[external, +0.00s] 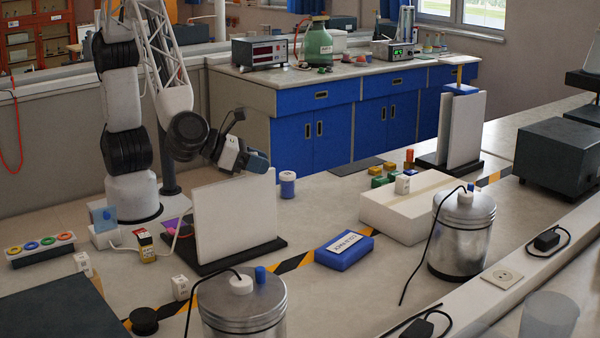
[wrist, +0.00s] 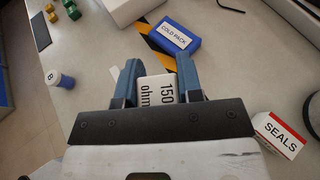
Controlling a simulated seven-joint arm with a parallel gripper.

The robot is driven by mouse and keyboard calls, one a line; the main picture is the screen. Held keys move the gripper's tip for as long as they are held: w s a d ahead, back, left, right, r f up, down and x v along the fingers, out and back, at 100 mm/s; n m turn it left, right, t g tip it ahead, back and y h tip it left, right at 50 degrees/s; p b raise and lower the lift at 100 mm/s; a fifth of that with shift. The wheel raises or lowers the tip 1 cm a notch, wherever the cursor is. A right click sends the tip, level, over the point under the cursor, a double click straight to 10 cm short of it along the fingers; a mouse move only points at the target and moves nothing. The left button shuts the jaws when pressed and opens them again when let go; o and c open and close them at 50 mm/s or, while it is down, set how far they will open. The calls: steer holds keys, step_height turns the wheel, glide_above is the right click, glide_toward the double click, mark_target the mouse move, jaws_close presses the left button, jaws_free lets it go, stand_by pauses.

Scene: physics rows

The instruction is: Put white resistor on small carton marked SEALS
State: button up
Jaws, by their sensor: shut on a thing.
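The white resistor, a block marked 150 ohm (wrist: 150,92), sits between the two blue-grey fingers of my gripper (wrist: 158,64) in the wrist view. The fingers are shut on its sides. In the external view my gripper (external: 257,162) is raised just behind and above the upright white panel; I cannot make out the resistor there. The small carton marked SEALS (wrist: 279,135), white with a red edge, lies at the lower right of the wrist view, apart from the gripper and partly cut off by its body. I cannot identify it in the external view.
The upright white panel (external: 234,218) on a dark base blocks part of the bench. A blue COLD PACK (external: 344,250) lies near the striped tape.

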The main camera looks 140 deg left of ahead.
steer(key=w+d+f+m+t+h, duration=0.2)
steer(key=w+d+m+t, duration=0.1)
steer(key=w+d, duration=1.4)
steer(key=shift+s+d+f, duration=0.15)
steer(key=shift+f, duration=2.25)
steer(key=shift+f, duration=3.1)
steer(key=shift+f, duration=1.9)
steer(key=shift+f, duration=0.1)
steer(key=o, duration=0.9)
